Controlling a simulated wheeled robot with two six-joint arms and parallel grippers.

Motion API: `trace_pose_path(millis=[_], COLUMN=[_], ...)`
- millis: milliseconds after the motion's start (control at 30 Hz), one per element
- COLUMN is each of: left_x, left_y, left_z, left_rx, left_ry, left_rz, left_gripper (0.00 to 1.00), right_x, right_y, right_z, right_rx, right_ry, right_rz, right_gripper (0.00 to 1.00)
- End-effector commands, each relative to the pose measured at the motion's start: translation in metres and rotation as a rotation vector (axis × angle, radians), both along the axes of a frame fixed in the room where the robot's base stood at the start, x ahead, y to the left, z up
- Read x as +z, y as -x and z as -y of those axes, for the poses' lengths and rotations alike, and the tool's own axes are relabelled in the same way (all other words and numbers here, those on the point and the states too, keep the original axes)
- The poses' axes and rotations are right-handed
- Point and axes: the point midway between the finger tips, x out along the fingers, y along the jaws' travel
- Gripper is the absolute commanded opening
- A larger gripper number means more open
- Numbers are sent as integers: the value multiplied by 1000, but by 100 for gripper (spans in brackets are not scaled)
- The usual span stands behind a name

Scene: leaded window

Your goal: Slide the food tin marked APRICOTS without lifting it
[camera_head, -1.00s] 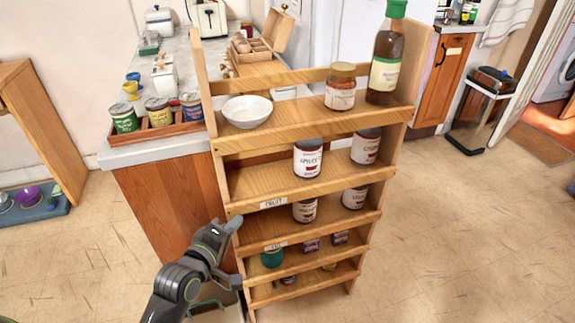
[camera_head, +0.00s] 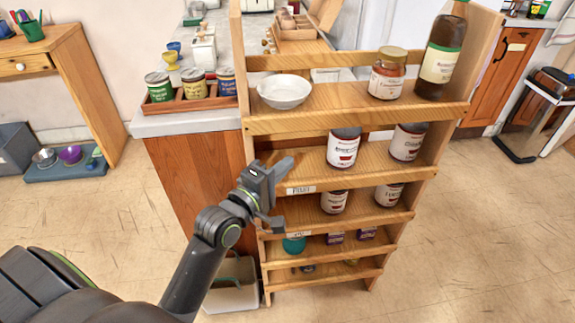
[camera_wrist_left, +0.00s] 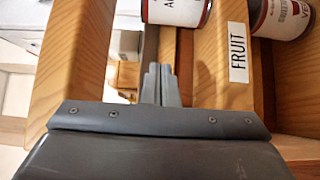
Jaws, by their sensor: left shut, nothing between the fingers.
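Several white tins with red bands stand on the rack (camera_head: 358,117): two on one shelf (camera_head: 344,150) (camera_head: 408,142) and two on the shelf below (camera_head: 334,201) (camera_head: 388,195). I cannot read APRICOTS on any. In the left wrist view one tin (camera_wrist_left: 176,11), cut off by the top edge, shows a label letter like "A"; another (camera_wrist_left: 283,17) shows "VE". My left gripper (camera_head: 284,166) is shut and empty at the rack's left side, near the rail's FRUIT label (camera_head: 300,190). Its closed fingers (camera_wrist_left: 161,82) are below the "A" tin in the wrist picture. My right gripper is not in view.
The top shelf holds a white bowl (camera_head: 284,91), a jar (camera_head: 388,74) and a tall bottle (camera_head: 441,52). Wooden rails front the shelves. A tray (camera_head: 197,104) with several tins sits on the counter at left. Floor at right (camera_head: 490,230) is clear.

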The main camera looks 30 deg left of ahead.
Motion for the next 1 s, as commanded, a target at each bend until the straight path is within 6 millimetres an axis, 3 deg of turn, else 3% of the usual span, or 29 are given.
trace_pose_path(millis=[400, 700, 1000], left_x=[0, 0, 0], left_y=[-76, -91, -93], left_z=[20, 44, 47], left_rx=[-1, 0, 1], left_ry=[5, 0, -1], left_rz=[0, 1, 0], left_gripper=[0, 0, 0], right_x=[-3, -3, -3], right_y=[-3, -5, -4], right_z=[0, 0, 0], right_rx=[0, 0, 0], right_ry=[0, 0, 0], right_rz=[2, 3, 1], right_gripper=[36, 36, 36])
